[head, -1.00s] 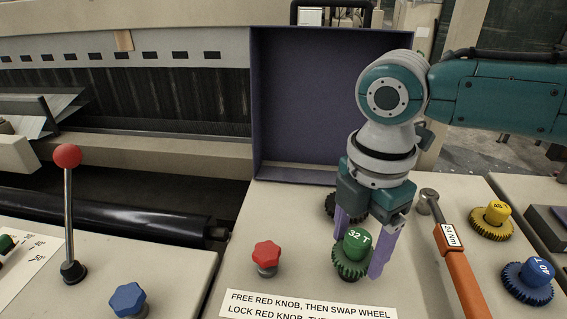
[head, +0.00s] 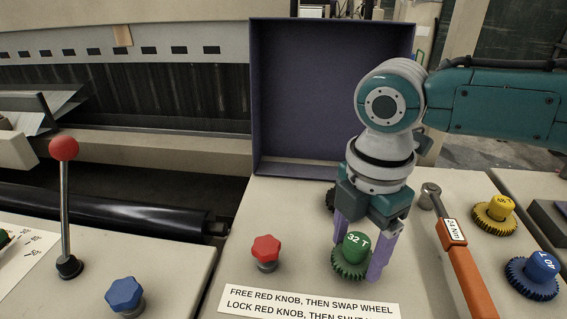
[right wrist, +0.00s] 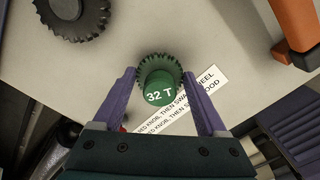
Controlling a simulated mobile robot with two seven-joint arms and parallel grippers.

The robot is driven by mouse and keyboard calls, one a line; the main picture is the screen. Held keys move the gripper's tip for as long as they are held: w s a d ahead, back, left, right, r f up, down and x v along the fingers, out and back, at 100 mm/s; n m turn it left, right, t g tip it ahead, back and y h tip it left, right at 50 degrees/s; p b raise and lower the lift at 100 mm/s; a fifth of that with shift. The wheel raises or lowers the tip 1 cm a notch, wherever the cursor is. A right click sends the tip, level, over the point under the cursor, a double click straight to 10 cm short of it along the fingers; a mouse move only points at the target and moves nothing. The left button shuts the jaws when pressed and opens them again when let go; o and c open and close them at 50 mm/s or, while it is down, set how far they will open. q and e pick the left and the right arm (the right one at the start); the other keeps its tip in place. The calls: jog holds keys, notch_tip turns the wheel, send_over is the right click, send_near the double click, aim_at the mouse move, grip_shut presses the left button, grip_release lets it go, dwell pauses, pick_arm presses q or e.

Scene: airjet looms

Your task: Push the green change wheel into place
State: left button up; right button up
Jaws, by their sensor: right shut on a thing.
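The green change wheel (head: 351,257), with a hub marked 32 T, is on or just above the beige panel, right of the red knob (head: 266,249). It also shows in the right wrist view (right wrist: 158,90), between the purple fingers. My right gripper (head: 361,255) points down and is shut on the green wheel, one finger on each side. Its fingers also show in the right wrist view (right wrist: 160,88). The head view cannot show whether the wheel is fully seated, as its underside is hidden. My left gripper is not in view.
A dark toothed wheel (right wrist: 77,14) lies behind my right gripper. An orange torque wrench (head: 459,256) lies to the right, with yellow (head: 495,216) and blue (head: 534,277) wheels beyond. A purple open cover (head: 330,100) stands behind. An instruction label (head: 310,301) is in front.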

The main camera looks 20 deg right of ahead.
jog(key=o, duration=1.4)
jog(key=shift+o, duration=0.2)
notch_tip(320, 180, up, 10)
jog(key=shift+f+p, duration=0.1)
jog(key=shift+p, duration=0.25)
